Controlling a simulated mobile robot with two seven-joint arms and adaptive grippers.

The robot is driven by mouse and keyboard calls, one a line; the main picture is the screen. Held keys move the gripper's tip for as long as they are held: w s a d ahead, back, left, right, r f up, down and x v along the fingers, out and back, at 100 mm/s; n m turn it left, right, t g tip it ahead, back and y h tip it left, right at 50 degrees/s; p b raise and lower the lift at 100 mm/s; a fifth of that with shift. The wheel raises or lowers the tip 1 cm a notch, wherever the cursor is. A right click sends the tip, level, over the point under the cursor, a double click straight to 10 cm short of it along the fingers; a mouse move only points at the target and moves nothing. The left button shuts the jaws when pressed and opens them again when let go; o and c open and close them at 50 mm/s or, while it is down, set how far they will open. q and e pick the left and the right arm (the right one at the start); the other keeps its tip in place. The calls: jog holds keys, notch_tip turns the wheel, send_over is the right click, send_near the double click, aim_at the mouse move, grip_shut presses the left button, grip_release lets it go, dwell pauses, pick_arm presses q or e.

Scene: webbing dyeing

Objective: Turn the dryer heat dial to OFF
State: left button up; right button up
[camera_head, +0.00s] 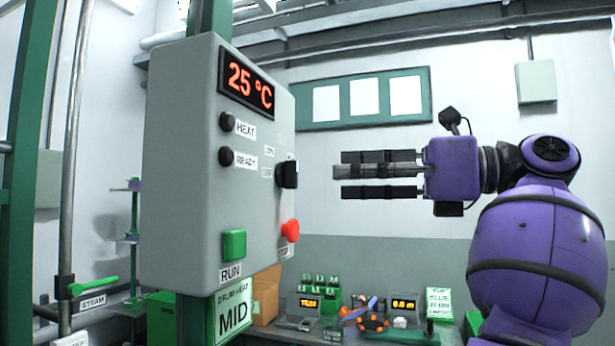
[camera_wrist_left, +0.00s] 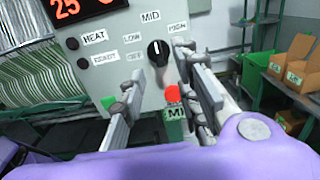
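The dryer control box (camera_head: 180,150) is a grey panel with a red 25 °C display (camera_head: 247,84). Its black heat dial (camera_head: 288,173) sticks out at the right of the panel face. In the left wrist view the dial (camera_wrist_left: 158,53) has its white pointer up, toward the MID label (camera_wrist_left: 151,16). The OFF label (camera_wrist_left: 134,55) is left of the dial, with LOW above it and HIGH at the right. My left gripper (camera_head: 346,172) is open and empty, level with the dial and a short gap in front of it. My right gripper is not in view.
A red stop button (camera_head: 290,230) and a green RUN button (camera_head: 234,245) sit below the dial. A green DRUM HEAT sign (camera_head: 232,315) reading MID hangs under the box. A bench with small devices (camera_head: 304,305) stands behind, below my arm.

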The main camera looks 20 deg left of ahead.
aim_at(297, 175)
pick_arm(q)
jog(key=a+p, duration=0.1)
jog(key=a, duration=0.6)
jog(key=shift+a, duration=0.35)
jog(key=shift+c, duration=0.5)
grip_shut()
